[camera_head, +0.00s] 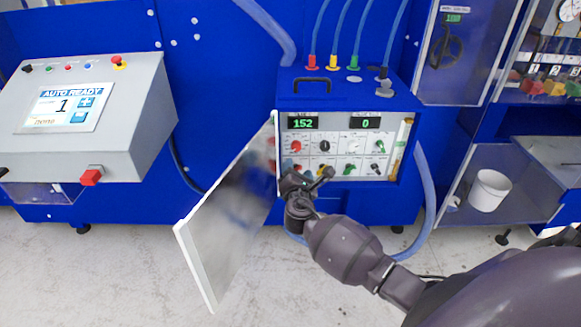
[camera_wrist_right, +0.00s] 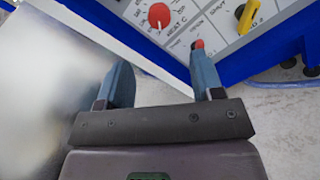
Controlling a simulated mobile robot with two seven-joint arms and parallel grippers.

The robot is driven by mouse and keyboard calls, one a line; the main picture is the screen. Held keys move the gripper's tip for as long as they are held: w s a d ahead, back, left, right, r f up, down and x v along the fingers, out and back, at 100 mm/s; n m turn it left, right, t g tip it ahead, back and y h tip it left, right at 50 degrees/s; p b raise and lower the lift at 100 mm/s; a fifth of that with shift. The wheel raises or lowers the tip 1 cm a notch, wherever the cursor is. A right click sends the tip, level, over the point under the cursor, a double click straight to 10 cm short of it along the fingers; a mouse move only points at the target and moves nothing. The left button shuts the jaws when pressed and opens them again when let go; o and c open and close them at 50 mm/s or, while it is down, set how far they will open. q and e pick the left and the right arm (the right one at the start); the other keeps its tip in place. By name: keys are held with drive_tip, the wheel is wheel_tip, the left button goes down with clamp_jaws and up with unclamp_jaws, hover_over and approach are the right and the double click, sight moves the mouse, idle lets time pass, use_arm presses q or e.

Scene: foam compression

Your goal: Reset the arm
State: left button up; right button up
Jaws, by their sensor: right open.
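My right gripper (camera_head: 306,182) is in front of the lower left of the blue control box (camera_head: 345,86), beside its open door. In the right wrist view my right gripper (camera_wrist_right: 161,72) has its two blue-grey fingers apart with nothing between them. The panel's red knob (camera_wrist_right: 159,15) lies beyond the fingers, and a red-tipped switch (camera_wrist_right: 198,44) appears close to the right fingertip; I cannot tell if they touch. My gripper hides part of the panel's lower left in the head view. My left gripper is not in view.
The open door (camera_head: 228,205) swings out left of my right gripper, close to it. A grey console (camera_head: 128,125) reading AUTO READY stands at the left. A white bucket (camera_head: 490,190) sits at the right. A blue hose (camera_head: 427,190) curves beside the box. Floor in front is clear.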

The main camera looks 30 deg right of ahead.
idle(0.3)
drive_tip(key=s+a+f+m+y, duration=0.4)
drive_tip(key=s+a+m+y, duration=0.2)
drive_tip(key=a+m+y, duration=0.5)
drive_tip(key=s+f+m+g+h, duration=0.1)
drive_tip(key=s+f+m, duration=0.4)
drive_tip(key=s, duration=0.7)
drive_tip(key=s+f+m+g+h, duration=0.1)
drive_tip(key=s+f+m, duration=0.4)
drive_tip(key=s, duration=0.7)
drive_tip(key=shift+d+f+g, duration=0.25)
drive_tip(key=shift+f+g, duration=0.15)
drive_tip(key=shift+g, duration=0.5)
